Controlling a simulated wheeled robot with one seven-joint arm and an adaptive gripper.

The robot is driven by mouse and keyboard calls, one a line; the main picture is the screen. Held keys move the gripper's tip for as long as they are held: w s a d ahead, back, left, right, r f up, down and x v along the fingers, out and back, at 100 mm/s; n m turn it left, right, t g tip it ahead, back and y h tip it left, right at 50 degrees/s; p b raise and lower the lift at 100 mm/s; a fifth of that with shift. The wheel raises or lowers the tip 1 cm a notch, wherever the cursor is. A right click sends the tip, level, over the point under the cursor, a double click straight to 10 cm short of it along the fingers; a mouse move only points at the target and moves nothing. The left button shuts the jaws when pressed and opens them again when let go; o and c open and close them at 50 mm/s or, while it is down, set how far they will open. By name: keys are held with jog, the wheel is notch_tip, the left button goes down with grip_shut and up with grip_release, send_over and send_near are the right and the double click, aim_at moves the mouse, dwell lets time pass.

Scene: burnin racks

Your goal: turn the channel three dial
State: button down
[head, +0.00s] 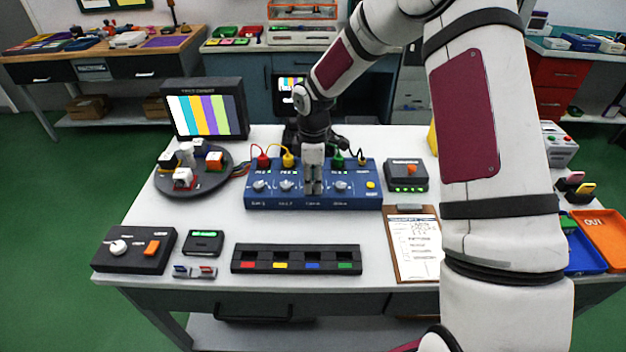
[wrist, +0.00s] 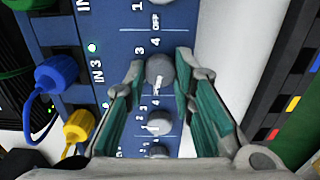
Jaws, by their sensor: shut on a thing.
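The blue channel box (head: 300,203) lies on the white table, with a row of grey dials along its front. My gripper (head: 313,188) points down at the third dial from the left and hides it in the head view. In the wrist view, the channel three dial (wrist: 159,68) sits level with the IN 3 label, between the fingertips of my gripper (wrist: 160,62). The green-padded fingers are shut on it from both sides. The dial's pointer direction is hard to tell.
Coloured plugs with cables, such as a yellow plug (head: 288,160), stand along the box's back edge. A monitor (head: 207,110) with colour bars and a round turntable (head: 215,181) are at the left. A clipboard (head: 414,245) lies at the right.

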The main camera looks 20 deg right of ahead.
aim_at(313, 184)
dwell(0.4)
jog(key=c, duration=1.3)
grip_release()
jog(key=shift+c, duration=0.2)
notch_tip(313, 184, up, 12)
